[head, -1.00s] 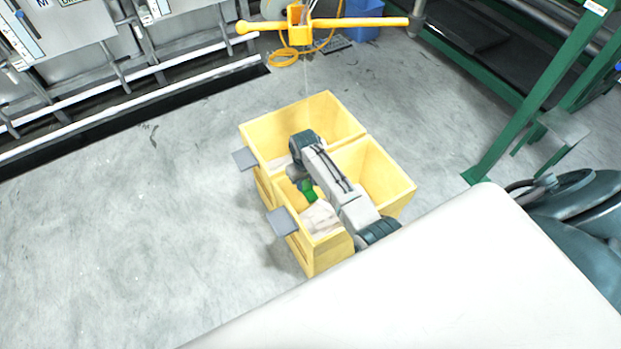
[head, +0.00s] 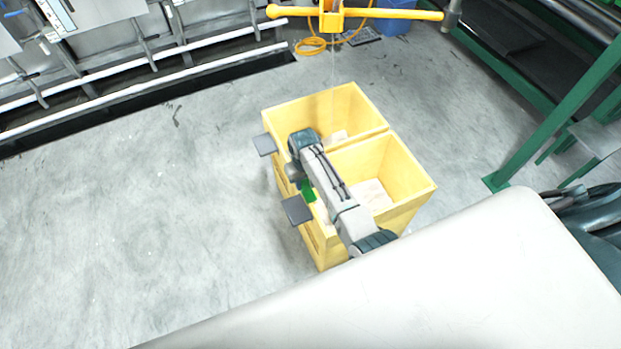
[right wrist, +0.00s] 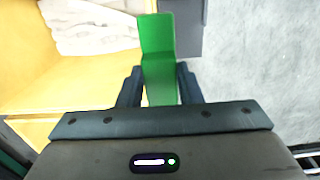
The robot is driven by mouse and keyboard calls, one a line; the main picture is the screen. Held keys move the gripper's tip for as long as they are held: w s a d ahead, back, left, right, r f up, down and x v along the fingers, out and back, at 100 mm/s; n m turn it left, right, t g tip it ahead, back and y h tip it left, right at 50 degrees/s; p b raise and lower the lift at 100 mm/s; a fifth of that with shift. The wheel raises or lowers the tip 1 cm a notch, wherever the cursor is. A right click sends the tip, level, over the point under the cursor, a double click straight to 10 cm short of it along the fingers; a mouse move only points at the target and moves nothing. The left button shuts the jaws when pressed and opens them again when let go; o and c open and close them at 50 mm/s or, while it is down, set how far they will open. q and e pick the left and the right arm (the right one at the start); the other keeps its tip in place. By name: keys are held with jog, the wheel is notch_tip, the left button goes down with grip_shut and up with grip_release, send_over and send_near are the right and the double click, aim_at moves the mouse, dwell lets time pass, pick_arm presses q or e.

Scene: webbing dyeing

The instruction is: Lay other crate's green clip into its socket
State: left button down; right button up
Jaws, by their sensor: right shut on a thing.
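Two yellow open crates stand side by side on the floor in the head view, a far one (head: 345,103) and a near one (head: 408,185). Each has a grey plate jutting from its left side, the far plate (head: 265,145) and the near plate (head: 297,209). The green clip (head: 308,191) shows by the near crate's left wall, close to the near plate. My right gripper (right wrist: 160,78) is shut on the green clip (right wrist: 157,38). In the right wrist view a grey plate (right wrist: 190,38) lies just right of the clip. My left gripper is out of view.
Pale folded webbing (head: 370,194) lies in the near crate. My right arm covers part of both crates. A yellow hoist bar (head: 390,14) is beyond them, and a green steel frame (head: 545,115) stands at right. Floor left of the crates is clear.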

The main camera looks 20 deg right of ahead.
jog(key=a+f+b, duration=0.1)
jog(key=f+b, duration=0.1)
jog(key=a+f+b, duration=0.1)
jog(key=f+b, duration=0.1)
jog(key=b, duration=0.1)
jog(key=a+f+b, duration=0.2)
jog(key=shift+s+b, duration=0.25)
jog(key=shift+b, duration=0.1)
jog(key=shift+f, duration=0.15)
jog(key=shift+f+b, duration=0.5)
jog(key=shift+f, duration=1.1)
